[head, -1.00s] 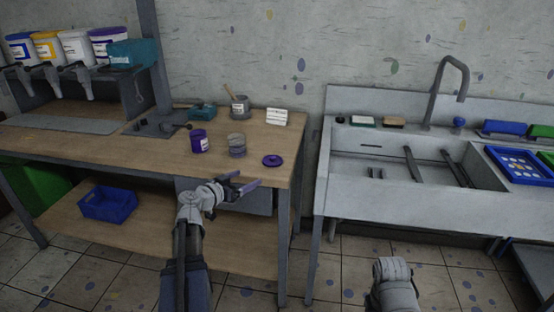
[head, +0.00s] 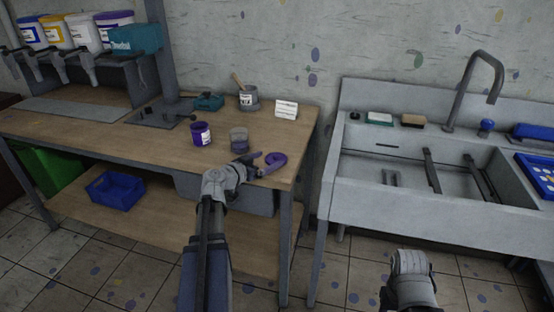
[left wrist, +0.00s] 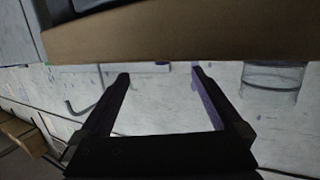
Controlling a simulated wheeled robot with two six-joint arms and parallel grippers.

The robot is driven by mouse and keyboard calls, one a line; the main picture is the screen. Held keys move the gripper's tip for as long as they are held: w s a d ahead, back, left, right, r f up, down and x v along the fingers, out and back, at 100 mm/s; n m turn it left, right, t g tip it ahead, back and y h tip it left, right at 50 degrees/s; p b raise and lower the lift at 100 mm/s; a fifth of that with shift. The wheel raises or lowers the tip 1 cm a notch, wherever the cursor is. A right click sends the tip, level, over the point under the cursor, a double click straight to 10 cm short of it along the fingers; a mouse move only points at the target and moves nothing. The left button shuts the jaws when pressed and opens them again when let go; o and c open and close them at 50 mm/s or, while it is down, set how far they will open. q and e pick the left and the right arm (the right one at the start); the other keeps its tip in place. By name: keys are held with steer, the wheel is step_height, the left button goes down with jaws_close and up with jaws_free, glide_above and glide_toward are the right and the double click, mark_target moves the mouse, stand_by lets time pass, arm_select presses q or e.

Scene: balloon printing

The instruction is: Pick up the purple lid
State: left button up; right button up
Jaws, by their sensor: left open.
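The purple lid (head: 277,160) lies flat near the front right corner of the wooden workbench (head: 150,160). My left gripper (head: 259,163) is at the lid's left side, low over the bench's front edge, and partly overlaps it in the head view. In the left wrist view the left gripper's two fingers (left wrist: 160,75) are spread apart with nothing clearly held between them. A thin purplish strip shows near the fingertips, but I cannot tell whether it is the lid. My right gripper is not seen; only part of my right arm shows.
A glass jar (head: 239,139) stands just behind and left of the lid; it also shows upside down in the left wrist view (left wrist: 272,80). A purple container (head: 201,134) stands further left. A white card (head: 286,109) stands behind. The sink (head: 420,190) is right, across a gap.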

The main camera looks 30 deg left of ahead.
mark_target(275, 156)
arm_select(q)
steer(key=shift+a+b+x, duration=0.2)
steer(key=shift+b+x, duration=0.4)
steer(key=shift+x, duration=2.5)
steer(key=shift+c, duration=0.4)
steer(key=shift+s+d, duration=0.1)
steer(key=shift+s, duration=0.1)
jaws_close()
